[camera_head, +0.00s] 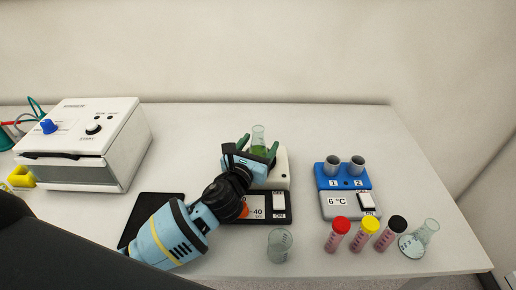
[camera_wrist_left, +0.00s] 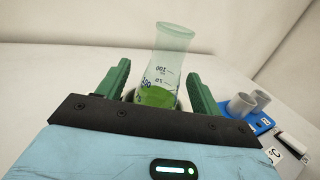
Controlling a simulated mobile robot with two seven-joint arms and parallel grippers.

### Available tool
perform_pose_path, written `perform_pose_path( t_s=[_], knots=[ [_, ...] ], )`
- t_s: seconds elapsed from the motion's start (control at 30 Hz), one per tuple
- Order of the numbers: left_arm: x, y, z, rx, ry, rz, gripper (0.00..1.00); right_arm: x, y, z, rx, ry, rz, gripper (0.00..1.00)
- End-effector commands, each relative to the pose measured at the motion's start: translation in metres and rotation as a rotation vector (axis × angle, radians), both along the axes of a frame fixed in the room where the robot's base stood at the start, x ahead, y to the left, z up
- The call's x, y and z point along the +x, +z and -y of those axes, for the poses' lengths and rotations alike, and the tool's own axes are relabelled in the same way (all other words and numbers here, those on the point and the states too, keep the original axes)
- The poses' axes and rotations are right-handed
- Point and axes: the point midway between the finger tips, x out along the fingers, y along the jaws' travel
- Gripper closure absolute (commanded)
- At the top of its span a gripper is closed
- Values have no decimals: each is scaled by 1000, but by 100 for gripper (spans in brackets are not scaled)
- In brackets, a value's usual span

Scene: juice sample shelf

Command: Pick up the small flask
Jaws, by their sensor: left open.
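A clear glass flask (camera_head: 258,133) with green liquid in its bottom stands upright on the white device with the dark front panel. It also shows in the left wrist view (camera_wrist_left: 165,75), with blue volume marks on its side. My left gripper (camera_head: 258,147) is open, its green fingers on either side of the flask. In the wrist view a gap shows between the flask and each finger of the gripper (camera_wrist_left: 158,80). The flask's base is partly hidden by the gripper. A second flask (camera_head: 421,237) is at the right front of the table. My right gripper is not in view.
A blue tube block (camera_head: 343,178) with two grey tubes stands right of the device. Red, yellow and black-capped tubes (camera_head: 364,233) and a glass beaker (camera_head: 279,245) are near the front edge. A white box machine (camera_head: 85,145) stands left; a black pad (camera_head: 150,208) lies ahead of it.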

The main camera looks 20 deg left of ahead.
Motion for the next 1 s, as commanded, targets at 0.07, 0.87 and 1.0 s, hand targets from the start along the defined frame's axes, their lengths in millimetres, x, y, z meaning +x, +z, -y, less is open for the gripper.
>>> perform_pose_path(
  t_s=[0.07,0.87,1.0],
  knots=[
    [0,0,0,0,0,0,34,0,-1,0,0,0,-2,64],
    [0,4,0,0,-1,2,83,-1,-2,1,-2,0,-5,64],
    [0,15,0,1,-1,4,83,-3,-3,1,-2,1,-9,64]
  ],
)
